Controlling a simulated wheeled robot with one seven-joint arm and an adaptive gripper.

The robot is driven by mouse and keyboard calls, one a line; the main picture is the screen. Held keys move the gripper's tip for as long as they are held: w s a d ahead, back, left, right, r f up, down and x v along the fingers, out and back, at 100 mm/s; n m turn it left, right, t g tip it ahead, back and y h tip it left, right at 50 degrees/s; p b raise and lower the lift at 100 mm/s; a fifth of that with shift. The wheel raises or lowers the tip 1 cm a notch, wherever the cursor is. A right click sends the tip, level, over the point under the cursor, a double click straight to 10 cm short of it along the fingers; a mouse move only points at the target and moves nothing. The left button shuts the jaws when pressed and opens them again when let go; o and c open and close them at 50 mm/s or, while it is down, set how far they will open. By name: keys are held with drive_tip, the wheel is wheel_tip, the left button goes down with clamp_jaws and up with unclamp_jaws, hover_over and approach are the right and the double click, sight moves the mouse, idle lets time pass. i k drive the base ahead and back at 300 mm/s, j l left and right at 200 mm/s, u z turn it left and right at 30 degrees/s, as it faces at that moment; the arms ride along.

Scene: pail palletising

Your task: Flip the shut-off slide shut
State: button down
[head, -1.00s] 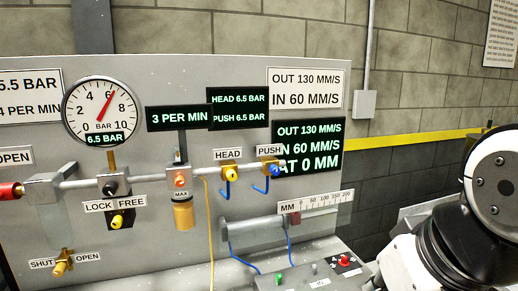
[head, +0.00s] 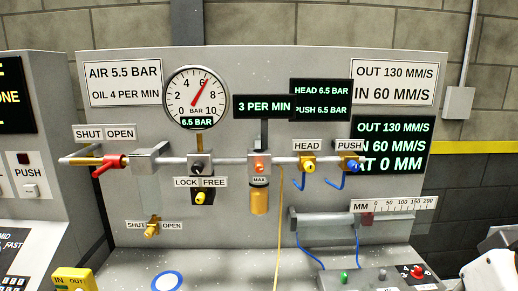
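The shut-off slide is a red sleeve with a lever (head: 110,164) on the air pipe at the left of the panel. It sits under the OPEN half of a SHUT/OPEN label (head: 104,133). A bare brassy stretch of pipe (head: 78,161) shows to its left, on the SHUT side. My gripper is not in view; only parts of my arm show at the lower right edge, far from the slide.
A round gauge (head: 198,97) reads 6.5 bar. A lock valve (head: 202,197), oil bowl (head: 259,197) and button box (head: 376,277) stand to the right. Space before the slide looks clear.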

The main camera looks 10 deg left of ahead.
sight(109, 161)
drive_tip(key=u, duration=1.45)
drive_tip(key=i+j, duration=0.85)
drive_tip(key=j, duration=0.1)
